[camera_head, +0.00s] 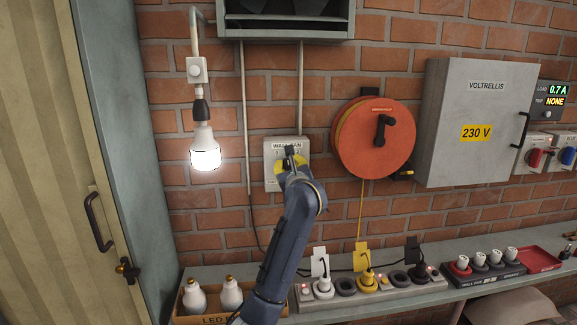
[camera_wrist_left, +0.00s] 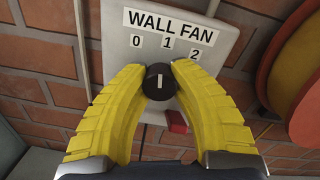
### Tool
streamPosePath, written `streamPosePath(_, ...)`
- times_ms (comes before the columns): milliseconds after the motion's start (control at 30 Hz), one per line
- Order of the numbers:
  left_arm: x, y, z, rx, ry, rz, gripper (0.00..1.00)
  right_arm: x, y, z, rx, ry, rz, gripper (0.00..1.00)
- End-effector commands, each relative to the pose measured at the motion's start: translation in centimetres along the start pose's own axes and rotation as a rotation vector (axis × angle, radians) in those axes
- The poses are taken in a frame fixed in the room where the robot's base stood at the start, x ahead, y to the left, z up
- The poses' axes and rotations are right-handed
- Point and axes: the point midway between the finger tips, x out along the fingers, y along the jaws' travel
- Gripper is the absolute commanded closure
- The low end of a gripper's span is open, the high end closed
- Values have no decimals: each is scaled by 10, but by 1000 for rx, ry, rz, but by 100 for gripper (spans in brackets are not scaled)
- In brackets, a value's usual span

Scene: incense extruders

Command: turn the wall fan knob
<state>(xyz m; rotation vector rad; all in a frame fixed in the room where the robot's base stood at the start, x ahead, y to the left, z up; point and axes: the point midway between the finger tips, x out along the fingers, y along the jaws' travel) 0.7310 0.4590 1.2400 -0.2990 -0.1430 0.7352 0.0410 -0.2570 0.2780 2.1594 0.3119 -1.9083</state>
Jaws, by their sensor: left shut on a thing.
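The wall fan switch box (camera_head: 272,179) is a pale plate labelled WALL FAN on the brick wall; it also shows in the left wrist view (camera_wrist_left: 118,62). Its round black knob (camera_wrist_left: 160,82) carries a white line pointing up, roughly at the 1 among the marks 0, 1 and 2. My left gripper (camera_wrist_left: 159,80) has its yellow fingers shut on the knob, one fingertip on each side. In the head view the left gripper (camera_head: 290,158) partly covers the box and knob. My right gripper is not in view.
A red cable reel (camera_head: 350,150) hangs close right of the box. A grey Voltrellis cabinet (camera_head: 450,120) is farther right. A lit bulb (camera_head: 204,150) hangs at left. A power strip (camera_head: 400,291) with several plugs lies on the shelf below.

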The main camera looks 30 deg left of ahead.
Motion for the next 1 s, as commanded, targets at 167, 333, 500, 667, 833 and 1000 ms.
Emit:
streamPosePath(167,0,0,0,4,1,-1,100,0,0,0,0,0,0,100)
streamPosePath(333,0,0,0,3,1,0,100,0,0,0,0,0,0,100)
streamPosePath(500,0,0,0,3,1,0,61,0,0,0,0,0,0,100)
streamPosePath(667,0,0,0,3,0,0,44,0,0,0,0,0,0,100)
streamPosePath(833,0,0,0,2,0,0,44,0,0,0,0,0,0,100)
streamPosePath(1000,-5,0,0,2,0,-1,44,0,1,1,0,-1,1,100)
